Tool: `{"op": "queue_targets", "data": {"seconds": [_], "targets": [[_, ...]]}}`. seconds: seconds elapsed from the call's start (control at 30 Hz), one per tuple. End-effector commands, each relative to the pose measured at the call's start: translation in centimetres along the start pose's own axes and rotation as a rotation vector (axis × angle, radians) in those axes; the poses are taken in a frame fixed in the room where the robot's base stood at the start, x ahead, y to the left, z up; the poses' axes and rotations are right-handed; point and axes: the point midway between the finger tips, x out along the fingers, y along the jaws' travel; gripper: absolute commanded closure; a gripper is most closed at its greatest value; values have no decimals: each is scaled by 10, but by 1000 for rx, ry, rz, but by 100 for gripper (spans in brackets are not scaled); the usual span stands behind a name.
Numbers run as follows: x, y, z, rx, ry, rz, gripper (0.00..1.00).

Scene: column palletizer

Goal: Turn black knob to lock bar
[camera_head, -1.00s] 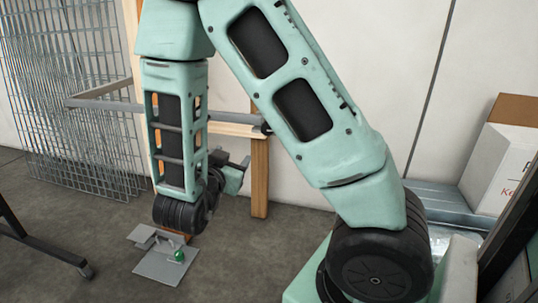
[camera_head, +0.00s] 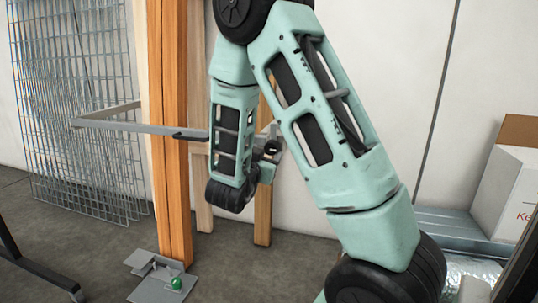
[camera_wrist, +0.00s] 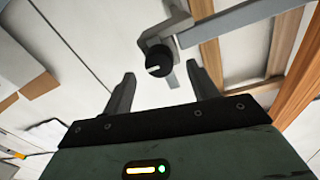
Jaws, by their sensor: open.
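The black knob (camera_wrist: 158,61) with a white mark on its face is near the middle of the wrist view. It sits at the end of a grey bracket on the grey bar (camera_wrist: 240,18). My gripper (camera_wrist: 160,75) is open and empty, its fingers on either side of the knob in the picture. I cannot tell whether the knob is fully between the fingertips; no contact shows. In the head view the bar (camera_head: 140,127) runs level across the wooden posts, partly hidden by my arm. My gripper (camera_head: 270,148) shows small behind my forearm, and the knob is not clear there.
An orange wooden post (camera_head: 172,130) stands upright on a grey floor plate with a green ball knob (camera_head: 177,283). Wire mesh panels (camera_head: 75,110) lean at the left. Boxes (camera_head: 510,195) stand at the right. A white wall is close behind the posts.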

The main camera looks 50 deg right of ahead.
Motion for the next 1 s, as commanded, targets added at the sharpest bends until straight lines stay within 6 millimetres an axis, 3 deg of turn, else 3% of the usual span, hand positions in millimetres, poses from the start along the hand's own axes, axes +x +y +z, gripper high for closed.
{"op": "queue_targets", "data": {"seconds": [0.23,0.6,0.63,0.83,1.0], "targets": [[30,1,1,0,-1,2,41],[36,0,0,-1,-1,0,41],[36,0,0,-1,-1,0,44],[36,0,0,-1,-1,0,100],[36,-1,0,-7,-1,0,100]]}}
